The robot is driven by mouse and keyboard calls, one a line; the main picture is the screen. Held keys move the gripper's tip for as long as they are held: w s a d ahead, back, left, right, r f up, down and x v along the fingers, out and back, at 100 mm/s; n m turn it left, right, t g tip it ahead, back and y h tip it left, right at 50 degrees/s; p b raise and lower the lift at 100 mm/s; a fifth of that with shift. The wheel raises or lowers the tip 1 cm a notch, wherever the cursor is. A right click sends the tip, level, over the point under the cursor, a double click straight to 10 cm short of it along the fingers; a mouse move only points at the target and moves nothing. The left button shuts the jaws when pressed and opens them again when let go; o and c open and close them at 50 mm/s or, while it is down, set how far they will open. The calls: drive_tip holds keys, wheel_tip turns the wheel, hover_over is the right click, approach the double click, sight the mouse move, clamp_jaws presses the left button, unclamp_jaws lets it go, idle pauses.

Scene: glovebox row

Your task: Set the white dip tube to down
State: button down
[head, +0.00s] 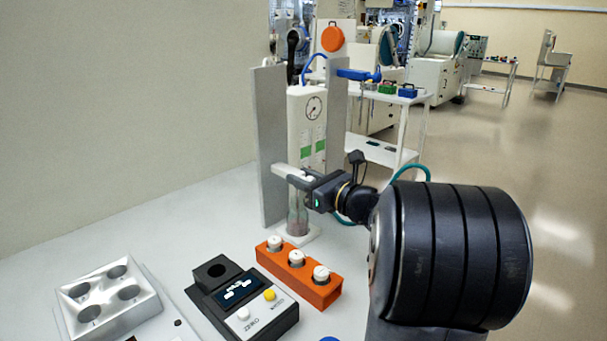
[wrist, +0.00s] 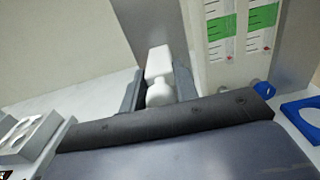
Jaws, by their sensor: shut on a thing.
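The white dip tube's top (wrist: 159,92), a rounded white piece with a pale block (wrist: 158,62) behind it, sits between my fingers in the wrist view. My gripper (wrist: 157,84) is shut on this white piece; one finger stands on each side. In the head view, my gripper (head: 312,190) reaches in from the right to a pale horizontal arm (head: 288,172) at the stand. A clear bottle (head: 297,218) stands below my gripper on a white base. The tube's lower end is too small or hidden to make out.
A tall white gauge panel (head: 307,125) stands behind, between grey uprights (head: 269,145). An orange rack (head: 300,277) with white-capped vials, a black device (head: 243,300) and a silver holed block (head: 107,300) stand in front.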

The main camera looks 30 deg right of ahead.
drive_tip(key=shift+f, duration=0.55)
drive_tip(key=c, duration=1.2)
unclamp_jaws()
drive_tip(key=shift+c, duration=0.2)
drive_tip(key=shift+s, duration=0.1)
drive_tip(key=v, duration=1)
drive_tip(key=shift+s, duration=0.3)
drive_tip(key=shift+d+r, duration=0.1)
drive_tip(key=shift+d, duration=0.05)
drive_tip(key=x, duration=1.1)
drive_tip(key=shift+r, duration=0.25)
